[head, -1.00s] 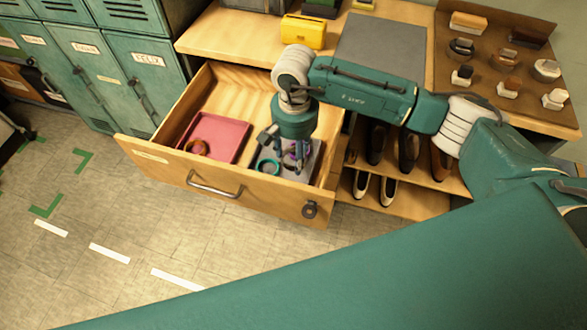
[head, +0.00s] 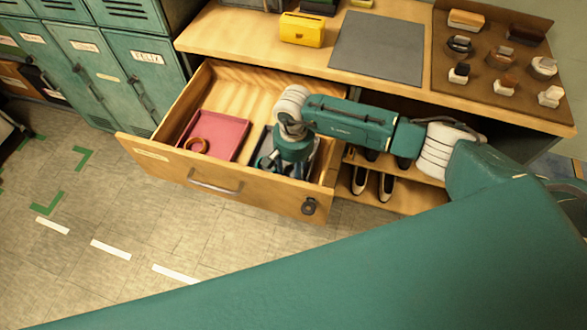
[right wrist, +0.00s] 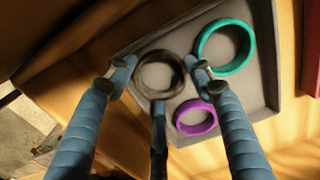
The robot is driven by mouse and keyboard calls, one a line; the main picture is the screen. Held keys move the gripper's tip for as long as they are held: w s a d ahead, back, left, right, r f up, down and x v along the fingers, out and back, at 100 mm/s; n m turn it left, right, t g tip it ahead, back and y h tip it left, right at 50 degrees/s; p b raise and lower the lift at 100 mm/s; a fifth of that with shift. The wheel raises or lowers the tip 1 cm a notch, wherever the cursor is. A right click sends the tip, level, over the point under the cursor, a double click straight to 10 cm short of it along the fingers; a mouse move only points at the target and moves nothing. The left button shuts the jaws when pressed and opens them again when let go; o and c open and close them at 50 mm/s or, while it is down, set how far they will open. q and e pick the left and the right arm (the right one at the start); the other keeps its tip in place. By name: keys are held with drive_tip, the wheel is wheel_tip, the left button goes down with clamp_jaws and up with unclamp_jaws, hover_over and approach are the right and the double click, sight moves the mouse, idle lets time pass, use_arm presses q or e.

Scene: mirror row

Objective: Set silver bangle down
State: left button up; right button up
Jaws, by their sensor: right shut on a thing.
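My right gripper (head: 282,170) reaches down into the open drawer (head: 165,158), over its right part. In the right wrist view, its fingers (right wrist: 160,78) are shut on the silver bangle (right wrist: 150,93), a dark grey ring. The bangle is over the upper left part of a grey tray (right wrist: 258,92); I cannot tell whether it touches the tray's floor. A teal bangle (right wrist: 249,52) and a purple bangle (right wrist: 197,131) lie in the same tray, to the right of it. In the head view my arm hides most of this tray and the silver bangle. My left gripper is out of view.
The desktop above holds a yellow box (head: 302,30), a grey mat (head: 378,48) and a brown display board (head: 480,72). Shoes (head: 386,186) stand on the shelf to the right.

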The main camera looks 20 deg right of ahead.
drive_tip(key=shift+f, duration=0.25)
drive_tip(key=o, duration=0.8)
drive_tip(key=shift+r, duration=0.1)
drive_tip(key=shift+r, duration=0.35)
wheel_tip(320, 180, up, 12)
drive_tip(key=shift+f+b, duration=0.2)
drive_tip(key=shift+b, duration=0.9)
